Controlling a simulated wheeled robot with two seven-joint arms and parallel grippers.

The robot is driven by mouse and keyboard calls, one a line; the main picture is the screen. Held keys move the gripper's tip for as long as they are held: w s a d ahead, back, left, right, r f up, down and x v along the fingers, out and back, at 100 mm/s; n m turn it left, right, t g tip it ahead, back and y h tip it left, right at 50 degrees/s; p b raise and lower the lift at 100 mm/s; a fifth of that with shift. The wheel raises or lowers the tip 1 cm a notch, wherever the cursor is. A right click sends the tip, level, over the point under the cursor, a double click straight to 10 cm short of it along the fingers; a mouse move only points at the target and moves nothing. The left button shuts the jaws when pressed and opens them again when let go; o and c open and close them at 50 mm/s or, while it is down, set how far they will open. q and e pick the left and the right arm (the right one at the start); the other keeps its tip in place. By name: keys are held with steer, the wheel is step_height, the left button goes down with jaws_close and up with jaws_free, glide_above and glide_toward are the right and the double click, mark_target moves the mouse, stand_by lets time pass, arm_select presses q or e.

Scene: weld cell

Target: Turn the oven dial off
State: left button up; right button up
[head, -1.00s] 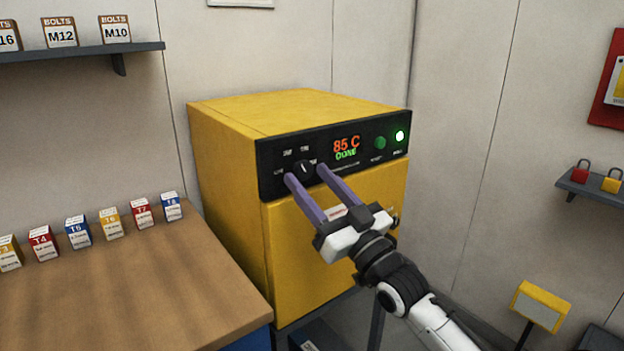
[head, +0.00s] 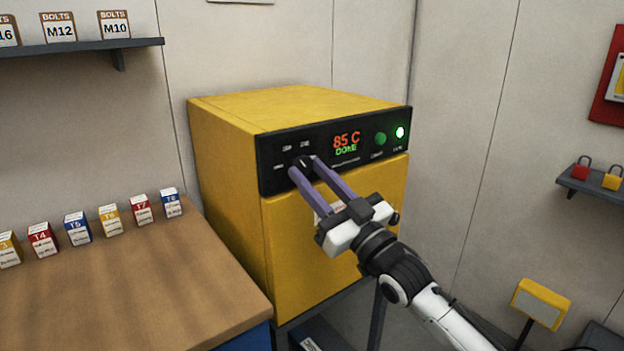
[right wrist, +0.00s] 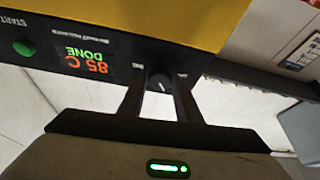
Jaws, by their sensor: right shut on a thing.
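The yellow oven (head: 230,190) stands against the back wall, with a black control panel (head: 270,170) across its upper front. The dark round dial (head: 303,161) with a light pointer mark is at the panel's left part; it also shows in the right wrist view (right wrist: 160,82). My right gripper (head: 303,167) is shut on the dial, one purple finger on each side of it. The display (head: 346,142) reads 85 C and DONE. The small labels around the dial are too blurred to read, and the fingers cover some of them. My left gripper is not in view.
A wooden bench (head: 130,285) with several small labelled boxes stands at left. A shelf (head: 80,50) with bolt boxes hangs above. Padlocks sit on a right wall shelf (head: 597,188).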

steer(key=n, duration=0.1)
steer(key=n+g+y, duration=0.1)
steer(key=n, duration=0.1)
steer(key=shift+w+d+n+b, duration=0.1)
steer(key=shift+d+n+b, duration=0.1)
steer(key=shift+n+b, duration=0.15)
steer(key=shift+r+n+g+y, duration=0.1)
steer(key=shift+n+g+y, duration=0.5)
steer(key=shift+n, duration=0.55)
steer(key=n+g, duration=0.1)
steer(key=n+g+p, duration=0.1)
steer(key=n, duration=0.1)
steer(key=shift+w+d+r+n+y, duration=0.15)
steer(key=shift+r+n+y, duration=0.05)
steer(key=shift+n+y, duration=0.1)
steer(key=shift+d+n+g+p, duration=0.1)
steer(key=shift+n+g+p, duration=0.8)
steer(key=shift+n+p, duration=1.15)
steer(key=shift+o, duration=0.2)
steer(key=shift+n+b, duration=0.45)
steer(key=shift+n, duration=0.2)
steer(key=shift+c, duration=0.2)
steer(key=o, duration=1.1)
steer(key=shift+c, duration=0.2)
